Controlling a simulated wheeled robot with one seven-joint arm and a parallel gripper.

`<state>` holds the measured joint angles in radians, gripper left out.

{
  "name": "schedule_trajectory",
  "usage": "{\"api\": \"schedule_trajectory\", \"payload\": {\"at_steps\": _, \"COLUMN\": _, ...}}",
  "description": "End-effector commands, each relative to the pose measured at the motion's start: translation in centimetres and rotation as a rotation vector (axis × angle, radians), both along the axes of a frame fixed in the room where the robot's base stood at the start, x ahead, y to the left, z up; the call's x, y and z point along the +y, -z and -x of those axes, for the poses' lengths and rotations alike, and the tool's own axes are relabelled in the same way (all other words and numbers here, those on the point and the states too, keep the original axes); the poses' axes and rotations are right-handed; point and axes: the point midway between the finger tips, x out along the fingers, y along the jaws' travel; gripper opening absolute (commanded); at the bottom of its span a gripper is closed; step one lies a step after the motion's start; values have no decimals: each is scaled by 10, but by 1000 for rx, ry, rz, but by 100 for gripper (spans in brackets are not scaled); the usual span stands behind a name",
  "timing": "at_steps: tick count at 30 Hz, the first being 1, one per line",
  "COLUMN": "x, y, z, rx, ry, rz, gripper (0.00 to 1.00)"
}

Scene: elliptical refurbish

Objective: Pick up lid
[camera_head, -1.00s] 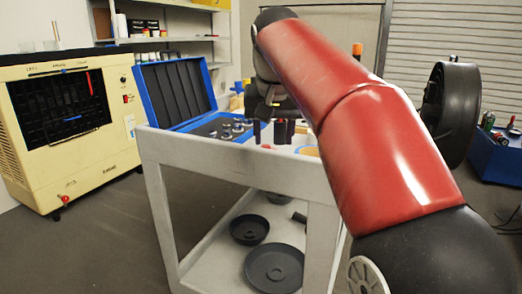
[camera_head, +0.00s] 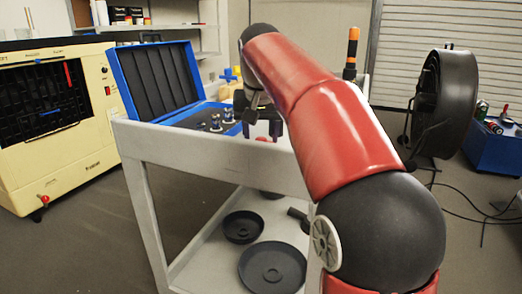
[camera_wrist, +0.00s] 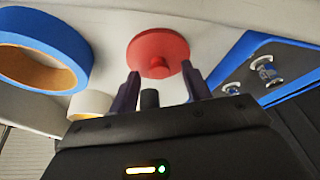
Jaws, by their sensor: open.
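A red round lid (camera_wrist: 158,48) with a small knob lies on the cart top in the wrist view. In the head view only a small red patch of it (camera_head: 264,139) shows below the fingers. My gripper (camera_wrist: 160,72) is open and empty. Its two dark fingertips are at the lid's near edge in the picture, one to each side of the knob. In the head view my gripper (camera_head: 262,128) is low over the cart top, beside the blue case. I cannot tell whether the fingers touch the lid.
A blue tape roll (camera_wrist: 45,45) and a white roll (camera_wrist: 90,103) lie left of the lid. An open blue case (camera_head: 158,80) with metal pieces stands on the grey cart (camera_head: 215,157). Dark pans (camera_head: 272,268) sit on the lower shelf. A black fan (camera_head: 445,100) stands right.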

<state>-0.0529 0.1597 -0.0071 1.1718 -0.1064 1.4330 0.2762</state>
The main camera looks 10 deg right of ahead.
Motion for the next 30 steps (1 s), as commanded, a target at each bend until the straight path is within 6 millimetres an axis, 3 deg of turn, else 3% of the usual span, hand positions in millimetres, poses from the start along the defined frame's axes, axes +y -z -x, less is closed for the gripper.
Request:
{"api": "schedule_trajectory", "payload": {"at_steps": 8, "x": -1, "y": 4, "z": -2, "rx": 0, "ry": 1, "rz": 0, "gripper": 45}}
{"api": "schedule_trajectory", "payload": {"at_steps": 18, "x": 0, "y": 4, "z": -1, "rx": -1, "ry": 0, "rz": 0, "gripper": 1}}
{"api": "schedule_trajectory", "payload": {"at_steps": 30, "x": 0, "y": -5, "z": -2, "rx": -3, "ry": 1, "rz": -1, "gripper": 0}}
